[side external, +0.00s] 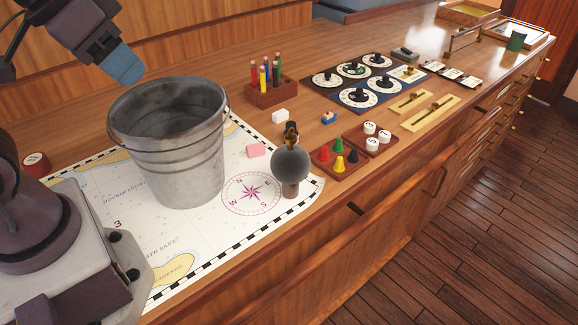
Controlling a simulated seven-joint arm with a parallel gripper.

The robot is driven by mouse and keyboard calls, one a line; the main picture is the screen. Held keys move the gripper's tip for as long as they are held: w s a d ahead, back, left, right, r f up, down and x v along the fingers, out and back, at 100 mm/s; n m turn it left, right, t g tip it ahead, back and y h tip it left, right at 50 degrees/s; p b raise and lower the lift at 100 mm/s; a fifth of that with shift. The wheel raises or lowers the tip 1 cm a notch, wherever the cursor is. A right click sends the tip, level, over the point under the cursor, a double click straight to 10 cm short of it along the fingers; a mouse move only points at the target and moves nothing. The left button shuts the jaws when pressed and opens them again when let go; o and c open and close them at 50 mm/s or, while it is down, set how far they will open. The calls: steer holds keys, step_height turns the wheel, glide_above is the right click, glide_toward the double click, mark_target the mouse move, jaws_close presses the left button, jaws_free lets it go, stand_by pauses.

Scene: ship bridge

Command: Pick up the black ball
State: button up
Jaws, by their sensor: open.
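The black ball (291,164) looks dark grey. It sits at the right part of the chart, on or just above a small brown base (290,190). A small brass and black object (291,132) shows directly behind it. My gripper (127,68) is at the upper left with its blue end pointing down and right. It is open, high above the counter and well away from the ball, on the far side of the bucket. The gap between its fingers is not clearly visible from here.
A large metal bucket (178,150) stands on the chart (215,235) between my gripper and the ball. The counter's front edge is close.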

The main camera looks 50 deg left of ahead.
steer(key=o, duration=0.5)
steer(key=m+t+y, duration=0.4)
steer(key=m+y, duration=1.1)
steer(key=m, duration=0.9)
glide_toward(291, 145)
steer(key=shift+m, duration=0.4)
steer(key=x, duration=0.4)
steer(key=shift+a+f, duration=0.1)
steer(key=shift+a, duration=0.3)
steer(key=shift+w+x, duration=0.2)
steer(key=shift+x, duration=2.8)
